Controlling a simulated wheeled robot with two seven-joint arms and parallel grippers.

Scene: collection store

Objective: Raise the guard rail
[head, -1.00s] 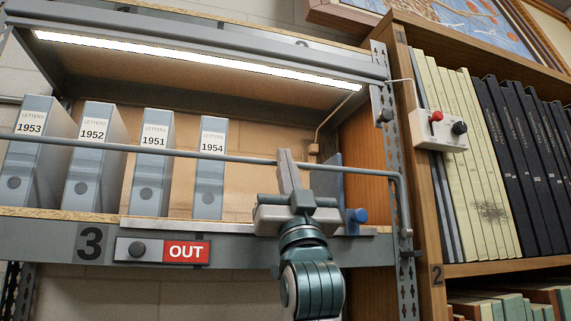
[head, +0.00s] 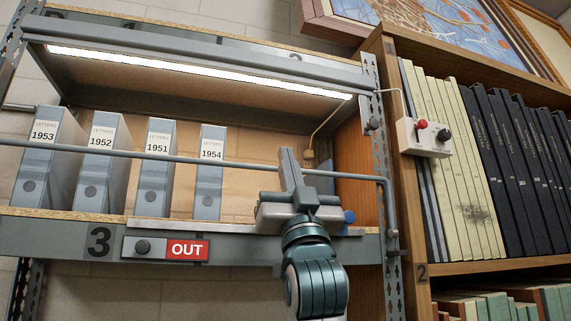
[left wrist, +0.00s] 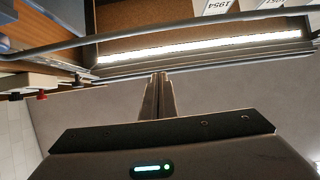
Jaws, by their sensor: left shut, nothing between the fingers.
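The guard rail (head: 230,162) is a thin grey bar running across the front of shelf 3, in front of the letter boxes. Its right end bends down to a pivot on the rack post. It also crosses the left wrist view (left wrist: 200,24). My left gripper (head: 287,153) is shut and empty, pointing upward, with its fingers overlapping the rail near its right part in the head view. In the left wrist view the fingertips (left wrist: 158,76) appear below the rail in the picture. I cannot tell whether they touch it. My right gripper is not in view.
Grey letter boxes (head: 155,175) stand behind the rail. The shelf edge (head: 60,240) carries a red OUT sign (head: 187,250). A blue knob (head: 349,217) sits right of my gripper. A switch box (head: 423,138) and bookcase (head: 389,110) stand at the right. A lamp (head: 200,72) lights the shelf.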

